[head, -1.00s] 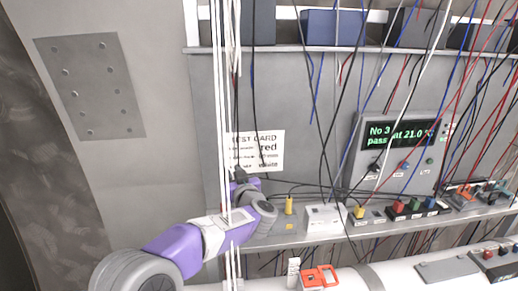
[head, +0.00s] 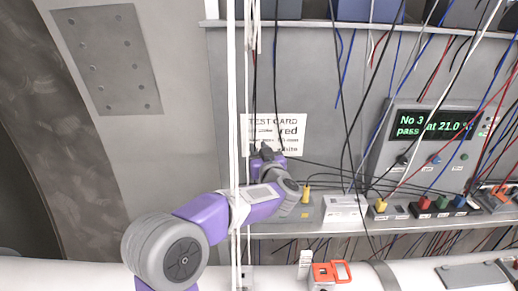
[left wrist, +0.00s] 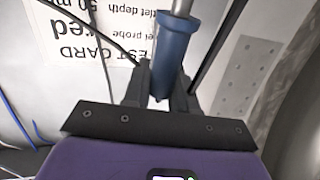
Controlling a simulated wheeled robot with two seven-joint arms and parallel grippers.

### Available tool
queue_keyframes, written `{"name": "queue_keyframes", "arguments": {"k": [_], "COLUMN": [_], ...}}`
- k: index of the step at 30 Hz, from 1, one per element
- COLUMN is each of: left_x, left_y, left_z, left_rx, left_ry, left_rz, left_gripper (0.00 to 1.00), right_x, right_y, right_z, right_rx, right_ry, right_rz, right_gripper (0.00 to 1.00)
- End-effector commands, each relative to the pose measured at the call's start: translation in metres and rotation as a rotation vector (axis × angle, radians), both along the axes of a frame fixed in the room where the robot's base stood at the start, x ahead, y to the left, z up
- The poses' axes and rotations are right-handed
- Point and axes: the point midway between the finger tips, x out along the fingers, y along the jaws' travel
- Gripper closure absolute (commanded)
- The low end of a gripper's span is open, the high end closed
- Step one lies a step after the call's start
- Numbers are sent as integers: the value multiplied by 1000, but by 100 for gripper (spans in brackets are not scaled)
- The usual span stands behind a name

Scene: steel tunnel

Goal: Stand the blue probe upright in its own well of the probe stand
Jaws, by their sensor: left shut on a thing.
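My left gripper (head: 267,152) is in front of the lower part of the test card (head: 288,122), above the shelf. In the left wrist view my left gripper (left wrist: 160,90) is shut on the blue probe (left wrist: 176,50), with a blue handle and a metal shaft running out of the top of the picture. In the head view the probe is hidden by my gripper and arm. A grey block with a yellow-topped piece (head: 306,196) sits on the shelf just right of my wrist; it may be the probe stand, partly covered. My right gripper is out of view.
The shelf (head: 350,230) carries a white box (head: 345,208) and blocks with coloured tops (head: 440,205). A display unit (head: 430,135) reads "No 3 pass at 21.0". Many cables hang in front, and white ones cross my left arm. An orange-framed item (head: 330,272) is below.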

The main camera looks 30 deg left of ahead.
Motion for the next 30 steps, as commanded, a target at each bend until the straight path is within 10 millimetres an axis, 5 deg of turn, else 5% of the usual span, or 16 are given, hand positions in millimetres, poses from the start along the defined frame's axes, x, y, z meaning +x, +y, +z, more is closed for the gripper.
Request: {"name": "queue_keyframes", "arguments": {"k": [13,30], "left_x": [0,0], "left_y": [0,0], "left_z": [-45,-49], "left_rx": [-1,0], "left_ry": [1,0], "left_rz": [-1,-1], "left_gripper": [100,100], "right_x": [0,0], "right_y": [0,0], "right_z": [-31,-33], "right_rx": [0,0], "right_ry": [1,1], "right_rz": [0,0], "right_gripper": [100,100]}}
